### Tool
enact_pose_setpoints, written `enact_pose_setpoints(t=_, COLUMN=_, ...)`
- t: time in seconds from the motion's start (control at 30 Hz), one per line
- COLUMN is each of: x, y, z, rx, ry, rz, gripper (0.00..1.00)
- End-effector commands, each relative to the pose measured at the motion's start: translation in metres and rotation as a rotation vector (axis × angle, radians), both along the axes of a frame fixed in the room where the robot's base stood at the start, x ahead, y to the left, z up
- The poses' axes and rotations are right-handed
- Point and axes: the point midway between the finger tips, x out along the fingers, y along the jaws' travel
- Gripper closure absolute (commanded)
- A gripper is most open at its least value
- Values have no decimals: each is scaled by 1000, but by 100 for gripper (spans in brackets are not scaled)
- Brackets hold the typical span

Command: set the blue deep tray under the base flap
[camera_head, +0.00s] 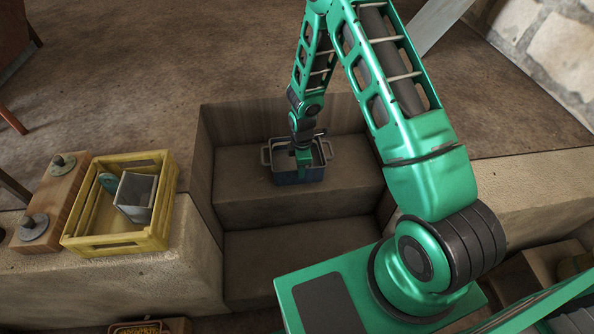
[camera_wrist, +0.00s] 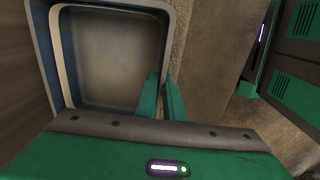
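The blue deep tray (camera_head: 298,178) stands upright on the upper step of the recess, with a light handle at each side. In the head view my gripper (camera_head: 303,160) is at its near wall. In the wrist view the tray (camera_wrist: 118,62) is open and looks empty. My gripper's two green fingers (camera_wrist: 163,82) are close together with the tray's wall between them, one inside and one outside, and look shut on it. Whether the tray is lifted at all cannot be told. I cannot make out the base flap in either view.
A yellow crate (camera_head: 150,238) holding a grey metal container (camera_head: 134,192) stands on the left ledge. Beside it is a wooden block (camera_head: 58,200) with metal knobs. The lower step (camera_head: 290,255) is clear.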

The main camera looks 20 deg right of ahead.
Motion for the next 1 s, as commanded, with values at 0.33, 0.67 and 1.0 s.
enact_pose_setpoints(t=0.33, x=0, y=0, z=1, rx=0, ry=0, rz=0, gripper=79)
enact_pose_setpoints(t=0.67, x=0, y=1, z=38, rx=0, ry=-3, rz=1, gripper=79)
enact_pose_setpoints(t=1.0, x=-3, y=1, z=99, rx=0, ry=-3, rz=1, gripper=79)
